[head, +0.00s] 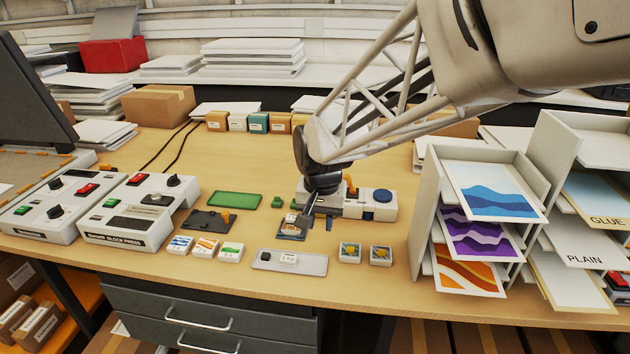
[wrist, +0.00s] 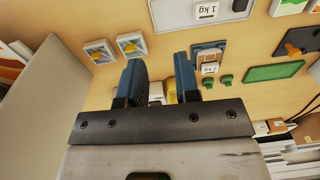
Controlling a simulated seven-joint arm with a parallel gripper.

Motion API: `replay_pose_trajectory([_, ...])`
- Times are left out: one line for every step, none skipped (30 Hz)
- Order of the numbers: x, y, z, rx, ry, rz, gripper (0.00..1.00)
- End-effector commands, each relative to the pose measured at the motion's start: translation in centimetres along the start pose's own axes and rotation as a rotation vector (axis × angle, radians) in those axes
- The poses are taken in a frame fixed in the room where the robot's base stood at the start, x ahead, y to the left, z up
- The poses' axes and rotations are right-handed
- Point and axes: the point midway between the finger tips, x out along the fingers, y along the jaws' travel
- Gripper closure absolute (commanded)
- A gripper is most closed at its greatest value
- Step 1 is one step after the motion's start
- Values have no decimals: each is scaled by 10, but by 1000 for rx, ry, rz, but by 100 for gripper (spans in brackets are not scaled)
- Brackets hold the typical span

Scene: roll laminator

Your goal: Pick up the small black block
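A small black block (head: 265,256) lies on the grey metal tray (head: 312,266) near the front of the table, left of a white weight marked kg (head: 288,258). In the wrist view a dark piece on that tray (wrist: 175,14) shows at the top edge (wrist: 240,5), partly cut off. My gripper (head: 317,221) points down behind the tray, apart from it. In the wrist view its two blue fingers (wrist: 158,75) are spread with a gap between them and nothing gripped. A dark block with a white weight on it (head: 292,227) stands just left of the fingers.
A white device with a blue round knob (head: 382,197) stands behind my gripper. Picture tiles (head: 204,247) lie left of the tray, and two yellow-marked tiles (head: 350,252) lie right of it. A green mat (head: 235,199) lies at left. A paper rack (head: 480,215) blocks the right side.

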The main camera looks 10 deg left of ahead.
Motion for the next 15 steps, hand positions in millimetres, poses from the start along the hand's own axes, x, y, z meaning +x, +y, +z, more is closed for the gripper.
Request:
replay_pose_trajectory([10, -18, -5, -6, -10, 3, 70])
replay_pose_trajectory([14, -28, -7, -6, -13, 4, 70])
replay_pose_trajectory([22, -41, -10, -6, -20, 7, 70])
replay_pose_trajectory([26, -51, -12, -7, -23, 8, 70])
replay_pose_trajectory([32, -60, -14, -6, -27, 10, 70])
replay_pose_trajectory([38, -73, -15, -8, -32, 12, 70])
replay_pose_trajectory([43, -82, -17, -7, -35, 14, 70])
replay_pose_trajectory([48, -90, -17, -7, -39, 16, 70])
replay_pose_trajectory([54, -100, -18, -8, -43, 18, 70])
replay_pose_trajectory([58, -107, -19, -7, -45, 19, 70])
replay_pose_trajectory([62, -114, -19, -7, -48, 20, 70])
replay_pose_trajectory([66, -122, -19, -7, -50, 22, 70])
replay_pose_trajectory([68, -127, -20, -7, -52, 23, 70])
replay_pose_trajectory([71, -131, -20, -7, -53, 24, 70])
replay_pose_trajectory([74, -135, -20, -6, -55, 25, 70])
